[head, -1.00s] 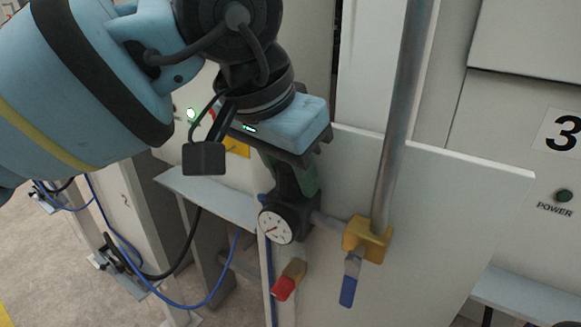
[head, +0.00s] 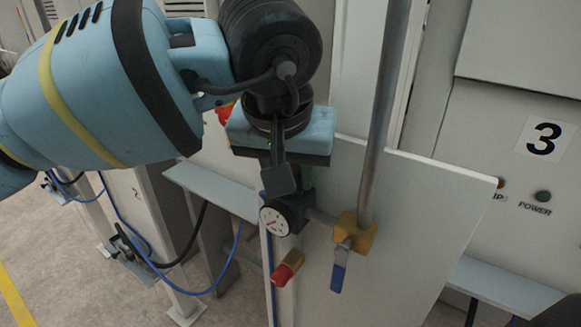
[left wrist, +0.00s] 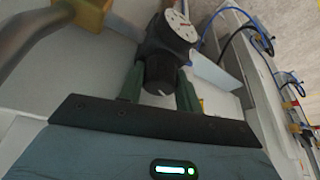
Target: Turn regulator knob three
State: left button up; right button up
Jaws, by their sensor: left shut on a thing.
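The regulator is a dark body with a round white dial gauge (head: 274,221), on the pipework at the panel beside the machine marked 3. Its black knob (left wrist: 161,72) sticks out between my green fingers in the left wrist view. My left gripper (head: 290,192) comes down from above and is shut on the knob. In the head view the knob is mostly hidden by my wrist parts. The gauge also shows in the left wrist view (left wrist: 181,25), but its reading is too small to tell. My right gripper is in neither view.
A yellow valve block (head: 354,235) with a blue lever (head: 338,277) sits right of the regulator, under a vertical grey pipe (head: 384,120). A red-tipped fitting (head: 286,270) is below. Blue hoses (head: 222,281) hang at left. A number 3 sign (head: 546,139) is at right.

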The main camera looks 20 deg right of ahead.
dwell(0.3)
pick_arm(q)
jog(key=o, duration=1)
jog(key=shift+c, duration=0.2)
